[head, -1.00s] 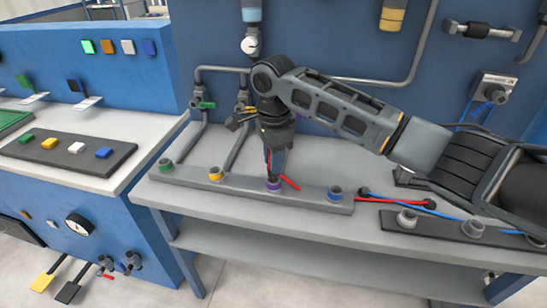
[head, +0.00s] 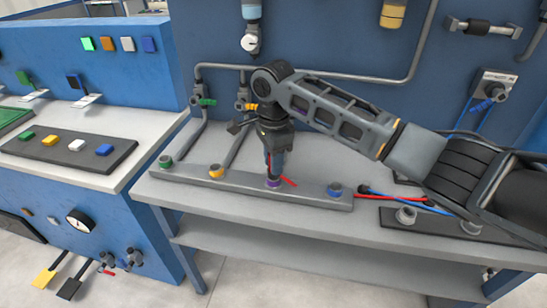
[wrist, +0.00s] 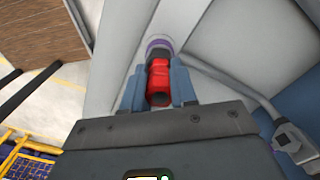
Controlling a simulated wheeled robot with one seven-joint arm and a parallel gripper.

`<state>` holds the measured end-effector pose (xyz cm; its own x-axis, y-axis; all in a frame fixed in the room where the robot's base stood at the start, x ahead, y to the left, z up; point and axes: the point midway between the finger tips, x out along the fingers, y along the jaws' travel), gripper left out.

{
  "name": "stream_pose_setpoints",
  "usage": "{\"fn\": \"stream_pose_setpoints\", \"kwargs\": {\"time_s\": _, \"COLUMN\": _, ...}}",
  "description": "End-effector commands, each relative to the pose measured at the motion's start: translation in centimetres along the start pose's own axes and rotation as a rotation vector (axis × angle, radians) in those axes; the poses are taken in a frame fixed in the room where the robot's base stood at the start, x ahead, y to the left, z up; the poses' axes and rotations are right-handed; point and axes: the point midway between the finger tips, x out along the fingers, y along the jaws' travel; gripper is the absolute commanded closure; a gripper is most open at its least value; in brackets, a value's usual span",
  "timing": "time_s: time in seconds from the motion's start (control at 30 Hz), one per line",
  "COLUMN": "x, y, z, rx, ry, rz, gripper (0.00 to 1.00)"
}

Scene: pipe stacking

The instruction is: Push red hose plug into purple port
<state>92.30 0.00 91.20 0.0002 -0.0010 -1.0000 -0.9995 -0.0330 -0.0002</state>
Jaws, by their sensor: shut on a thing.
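My gripper (head: 273,172) points down over the purple port (head: 273,182) on the grey port strip. In the wrist view my gripper's fingers (wrist: 159,92) are shut on the red hose plug (wrist: 158,82). The plug's far, dark end meets the purple-ringed port (wrist: 158,47); how deep it sits in the port I cannot tell. In the head view a short piece of red (head: 289,182) shows beside the fingertips, and the fingers hide most of the plug.
The port strip (head: 240,191) also bears a green port (head: 165,161), a yellow port (head: 216,171) and a blue port (head: 335,189). Red and blue hoses (head: 395,197) lie to the right, near a dark plate with grey sockets (head: 405,215). Grey pipes and valves stand behind.

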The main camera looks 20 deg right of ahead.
Motion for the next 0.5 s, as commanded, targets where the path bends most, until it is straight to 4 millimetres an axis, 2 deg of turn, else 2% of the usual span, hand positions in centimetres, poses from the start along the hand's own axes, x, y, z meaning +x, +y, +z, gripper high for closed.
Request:
{"fn": "stream_pose_setpoints", "kwargs": {"time_s": 0.3, "x": 0.28, "y": 0.02, "z": 0.02, "rx": 0.0, "ry": -0.001, "rz": 0.001, "gripper": 1.0}}
{"fn": "stream_pose_setpoints", "kwargs": {"time_s": 0.33, "x": 0.28, "y": 0.01, "z": 0.02, "rx": 0.0, "ry": -0.001, "rz": 0.001, "gripper": 0.7}}
{"fn": "stream_pose_setpoints", "kwargs": {"time_s": 0.5, "x": 0.26, "y": 0.01, "z": 0.02, "rx": 0.0, "ry": -0.001, "rz": 0.0, "gripper": 0.54}}
